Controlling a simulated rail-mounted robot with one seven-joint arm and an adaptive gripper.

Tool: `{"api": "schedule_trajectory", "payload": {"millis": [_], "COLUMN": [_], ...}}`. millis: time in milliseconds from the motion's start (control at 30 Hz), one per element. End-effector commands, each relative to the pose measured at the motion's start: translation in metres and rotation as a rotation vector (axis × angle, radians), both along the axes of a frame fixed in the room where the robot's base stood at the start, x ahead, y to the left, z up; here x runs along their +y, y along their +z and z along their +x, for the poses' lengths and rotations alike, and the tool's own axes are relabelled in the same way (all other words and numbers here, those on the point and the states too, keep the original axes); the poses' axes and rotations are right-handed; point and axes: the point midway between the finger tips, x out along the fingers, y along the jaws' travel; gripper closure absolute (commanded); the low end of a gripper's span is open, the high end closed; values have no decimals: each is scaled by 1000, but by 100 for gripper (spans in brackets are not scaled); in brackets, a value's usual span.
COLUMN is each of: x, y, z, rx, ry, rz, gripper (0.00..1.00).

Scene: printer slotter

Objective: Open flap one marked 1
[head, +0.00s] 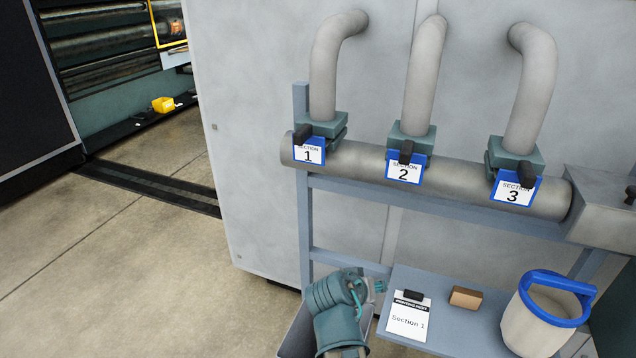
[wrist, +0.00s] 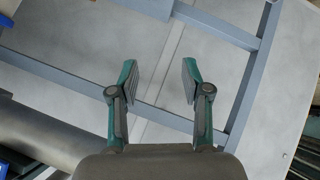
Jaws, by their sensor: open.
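Flap one is a teal block (head: 325,124) with a black handle (head: 303,134) and a blue-edged white label reading "Section 1" (head: 309,152). It sits at the left end of a grey horizontal pipe (head: 365,168), below a bent upright pipe. My gripper (head: 379,287) is low in the head view, well below flap one and beside the lower shelf. In the wrist view my gripper (wrist: 158,78) has its two fingers spread, with nothing between them. Flap one cannot be made out in the wrist view.
Similar flaps labelled 2 (head: 410,140) and 3 (head: 515,165) stand to the right. The lower shelf (head: 455,325) holds a "Section 1" clipboard (head: 409,318), a brown block (head: 466,298) and a white bucket with a blue rim (head: 545,318). Blue-grey frame bars (head: 303,230) surround the pipe. Open floor lies left.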

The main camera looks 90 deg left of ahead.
Motion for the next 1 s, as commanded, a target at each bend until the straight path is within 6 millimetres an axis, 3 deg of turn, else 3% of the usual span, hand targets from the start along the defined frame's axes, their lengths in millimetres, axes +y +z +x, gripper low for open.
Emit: {"api": "schedule_trajectory", "payload": {"millis": [33,100,300,400,500,700,1000], "x": [15,28,42,42,45,50,68], "y": [31,74,193,249,304,330,332], "z": [-33,-72,-164,-193,-197,-194,-188], "rx": [-13,-29,-41,-35,-32,4,57], "ry": [34,67,131,139,113,75,58], "rz": [63,153,409,538,677,835,866], "gripper": [52,52,52,52,52,52,52]}}
